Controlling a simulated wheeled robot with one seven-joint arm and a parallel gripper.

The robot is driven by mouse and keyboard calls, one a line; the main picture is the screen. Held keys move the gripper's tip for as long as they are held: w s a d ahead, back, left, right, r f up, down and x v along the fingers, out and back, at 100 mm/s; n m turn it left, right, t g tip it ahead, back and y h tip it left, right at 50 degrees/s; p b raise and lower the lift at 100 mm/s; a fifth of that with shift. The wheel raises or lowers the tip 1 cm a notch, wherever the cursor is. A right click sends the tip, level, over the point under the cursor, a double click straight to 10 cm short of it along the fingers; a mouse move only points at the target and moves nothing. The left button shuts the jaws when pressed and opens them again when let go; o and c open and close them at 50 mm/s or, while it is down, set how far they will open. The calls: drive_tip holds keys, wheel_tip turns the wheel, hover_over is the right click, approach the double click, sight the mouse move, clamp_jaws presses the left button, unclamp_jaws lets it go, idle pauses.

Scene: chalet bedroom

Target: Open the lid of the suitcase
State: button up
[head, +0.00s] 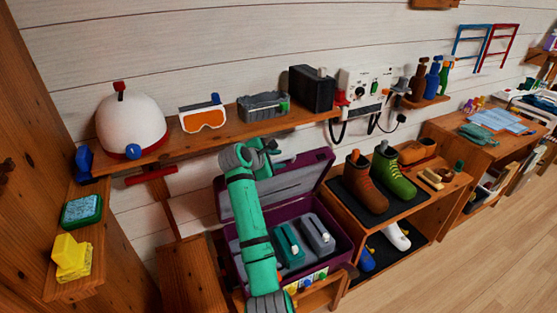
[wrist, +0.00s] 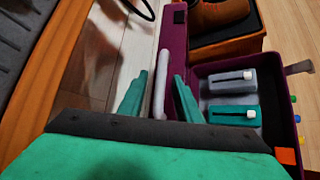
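The purple suitcase (head: 345,243) sits low against the wall, with its grey-lined lid (head: 299,174) standing raised at the back. Inside lie a teal case (head: 289,246) and a grey case (head: 318,234); both also show in the wrist view, teal (wrist: 232,116) and grey (wrist: 228,82). My gripper (wrist: 160,76) is at the raised lid, its two teal fingers apart. In the head view my arm hides part of the lid, and the fingertips are hard to make out.
A wooden shelf (head: 222,133) above the lid carries a white helmet (head: 130,125), orange goggles (head: 203,118) and a black box (head: 312,90). A shoe rack (head: 340,210) with boots stands close on the suitcase's right. Open floor (head: 470,270) lies at the lower right.

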drive_tip(key=v, duration=1)
drive_tip(key=shift+c, duration=0.3)
